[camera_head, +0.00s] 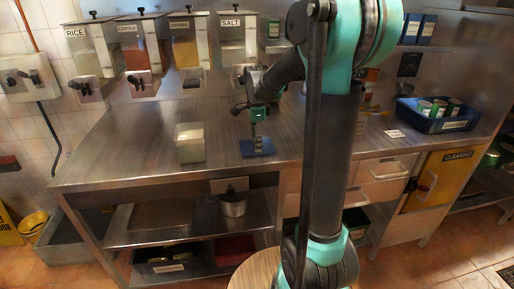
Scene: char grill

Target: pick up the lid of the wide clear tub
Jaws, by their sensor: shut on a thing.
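The wide clear tub (190,144), with pale contents, stands upright on the steel counter, left of the middle. A flat dark blue square, seemingly the tub's lid (246,150), is to the right of the tub and apart from it. My gripper (257,143) reaches down from above and is shut on the lid. The fingers hide part of the lid and are small here. I cannot tell whether the lid touches the counter or hangs just above it.
Dispensers marked RICE (88,48), LENTILS (140,45) and SALT (238,38) line the back wall. A blue bin with cans (435,117) stands at the right. The counter's front left is clear. A metal pot (233,205) sits on the shelf below.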

